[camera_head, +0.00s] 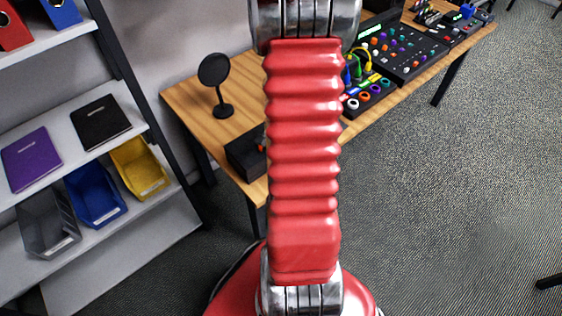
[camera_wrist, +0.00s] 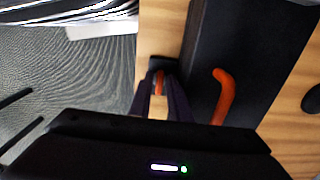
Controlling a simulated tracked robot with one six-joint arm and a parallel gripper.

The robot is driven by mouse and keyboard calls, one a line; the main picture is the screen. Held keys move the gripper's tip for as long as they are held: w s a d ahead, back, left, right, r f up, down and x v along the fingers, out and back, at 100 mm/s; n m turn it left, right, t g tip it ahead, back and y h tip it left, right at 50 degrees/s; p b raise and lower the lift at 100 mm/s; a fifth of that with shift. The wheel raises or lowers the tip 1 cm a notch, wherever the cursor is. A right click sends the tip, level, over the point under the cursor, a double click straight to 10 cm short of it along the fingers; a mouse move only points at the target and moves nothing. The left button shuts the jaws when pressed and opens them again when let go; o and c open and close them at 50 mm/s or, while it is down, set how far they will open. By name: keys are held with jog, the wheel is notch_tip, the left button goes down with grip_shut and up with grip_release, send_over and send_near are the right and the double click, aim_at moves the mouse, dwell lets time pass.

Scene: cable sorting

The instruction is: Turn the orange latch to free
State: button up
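A black box (camera_wrist: 258,50) lies on the wooden table in the wrist view. A bent orange bar (camera_wrist: 223,95) stands out on it, right of my gripper. A smaller orange piece (camera_wrist: 159,84) shows between the dark fingers of my gripper (camera_wrist: 159,76), at the box's left edge. I cannot tell which orange part is the latch, or whether the fingers touch the small piece. In the head view the black box (camera_head: 243,155) stands at the table's near edge, partly behind my red arm, with a bit of orange (camera_head: 262,148) showing. My gripper is hidden there.
The wooden table (camera_head: 187,98) also holds a round black stand (camera_head: 216,82), left of my arm. Control panels (camera_head: 400,45) and coloured cables (camera_head: 370,62) lie to the right. A shelf (camera_head: 165,225) with bins and books stands at left. Open carpet (camera_head: 450,200) lies at right.

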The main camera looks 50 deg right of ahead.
jog(key=shift+w+d+r, duration=0.15)
jog(key=shift+w, duration=0.05)
jog(key=shift+s+r, duration=0.2)
jog(key=shift+r, duration=3.65)
jog(key=shift+a+n, duration=0.2)
jog(key=shift+n, duration=0.1)
jog(key=shift+s+a+f+n, duration=0.1)
jog(key=shift+s+a+n, duration=0.1)
jog(key=shift+n, duration=0.3)
jog(key=a+r+n+t, duration=0.2)
jog(key=a+r+n, duration=0.4)
jog(key=a, duration=0.4)
jog(key=w+a+r+n+t, duration=0.1)
jog(key=a+r+n, duration=0.5)
jog(key=a+r, duration=0.2)
jog(key=a+r+n+t, duration=0.2)
jog(key=a+r+n, duration=0.5)
jog(key=a, duration=0.5)
jog(key=shift+w+a+r+t, duration=0.25)
jog(key=shift+a+r+t, duration=0.05)
jog(key=shift+r, duration=0.2)
